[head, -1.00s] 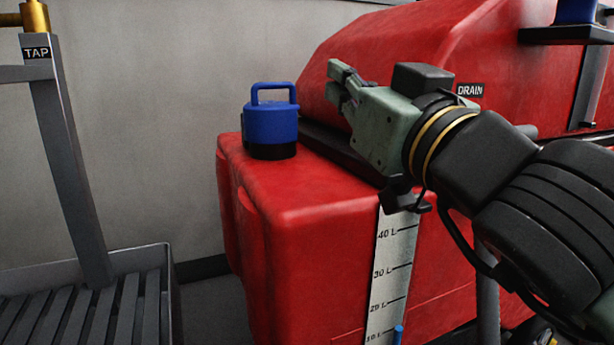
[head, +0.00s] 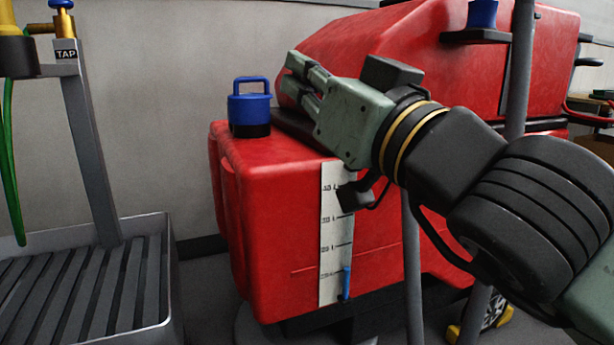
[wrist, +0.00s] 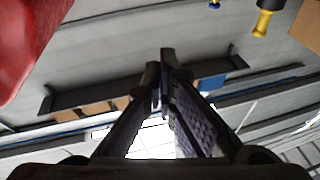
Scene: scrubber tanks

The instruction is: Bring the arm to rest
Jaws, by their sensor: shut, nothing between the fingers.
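My gripper (head: 300,84) is shut and empty in the head view. It is raised in front of the red tank machine and points up and to the left. My arm reaches in from the lower right. In the wrist view my gripper's fingers (wrist: 163,75) come together at their tips, with nothing between them. The wrist view looks up past them toward the ceiling. A blue cap with a handle (head: 250,108) sits on the red tank (head: 262,220), left of my gripper and apart from it.
A grey slatted basin (head: 90,290) with a post labelled TAP (head: 85,140) stands at the left. A green hose (head: 12,160) hangs there. A level scale (head: 335,230) runs down the red tank's front. A shelf with a blue cup (head: 482,14) is at the upper right.

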